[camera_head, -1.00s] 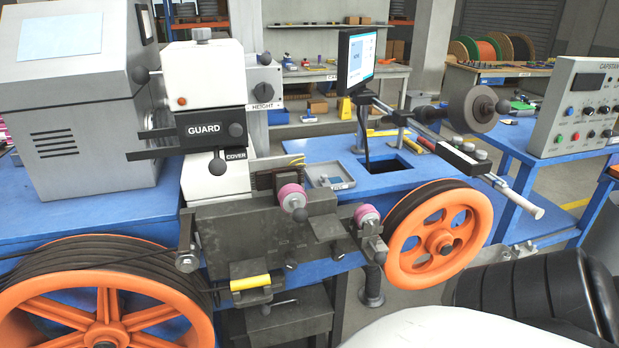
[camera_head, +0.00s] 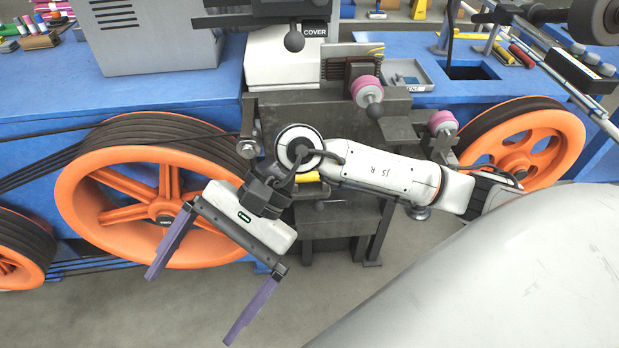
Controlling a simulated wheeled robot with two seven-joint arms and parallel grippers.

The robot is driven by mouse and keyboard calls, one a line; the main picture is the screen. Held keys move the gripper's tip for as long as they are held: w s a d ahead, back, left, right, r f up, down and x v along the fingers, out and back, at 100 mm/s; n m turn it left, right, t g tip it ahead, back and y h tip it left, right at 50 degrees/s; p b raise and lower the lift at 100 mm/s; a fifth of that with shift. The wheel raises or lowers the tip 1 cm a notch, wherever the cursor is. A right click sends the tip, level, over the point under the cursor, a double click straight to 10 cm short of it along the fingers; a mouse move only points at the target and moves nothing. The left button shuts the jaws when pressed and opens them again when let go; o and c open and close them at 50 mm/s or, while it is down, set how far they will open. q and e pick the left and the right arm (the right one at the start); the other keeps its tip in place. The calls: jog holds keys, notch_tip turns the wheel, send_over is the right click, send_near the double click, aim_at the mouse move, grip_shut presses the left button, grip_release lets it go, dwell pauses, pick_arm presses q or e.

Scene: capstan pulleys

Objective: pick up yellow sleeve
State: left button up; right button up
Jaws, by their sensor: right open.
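My right gripper (camera_head: 190,308) is open and empty. Its two long purple fingers point down and to the left, in front of the orange pulley and over the floor. A yellow piece (camera_head: 306,177) on the front of the machine shows only in part, because my right arm covers most of it. Small coloured cylinders (camera_head: 40,40), some yellowish, lie at the far left of the blue bench. A yellow cylinder (camera_head: 418,10) stands at the top right. I cannot tell for sure which of these is the yellow sleeve. My left gripper is out of view.
A large orange pulley (camera_head: 115,212) with black cable is behind my gripper, and another orange pulley (camera_head: 532,145) is at the right. The dark machine block (camera_head: 400,115) with pink rollers juts out above my arm. Grey floor (camera_head: 120,315) is clear at lower left.

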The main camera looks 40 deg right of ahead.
jog(key=w+d+r+n+t+h, duration=0.15)
jog(key=w+d+h, duration=0.25)
jog(key=d, duration=0.4)
jog(key=w+d+n+t+h, duration=0.2)
jog(key=w+d+h, duration=0.2)
jog(key=d, duration=0.5)
jog(key=w+d+n+t+h, duration=0.2)
jog(key=w+d+h, duration=0.25)
jog(key=d, duration=0.35)
jog(key=shift+h, duration=0.25)
jog(key=shift+s+d+p+x, duration=0.1)
jog(key=shift+d+p+x, duration=0.1)
jog(key=shift+x, duration=1.35)
jog(key=shift+s+d+p+x, duration=0.1)
jog(key=shift+d+p+x, duration=0.1)
jog(key=shift+x, duration=1.4)
jog(key=shift+s+d+p+x, duration=0.1)
jog(key=shift+d+x, duration=0.1)
jog(key=shift+x, duration=1.35)
jog(key=shift+r, duration=0.1)
jog(key=c, duration=1.2)
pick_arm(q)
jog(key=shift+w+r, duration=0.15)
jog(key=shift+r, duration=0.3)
pick_arm(e)
jog(key=shift+o, duration=0.2)
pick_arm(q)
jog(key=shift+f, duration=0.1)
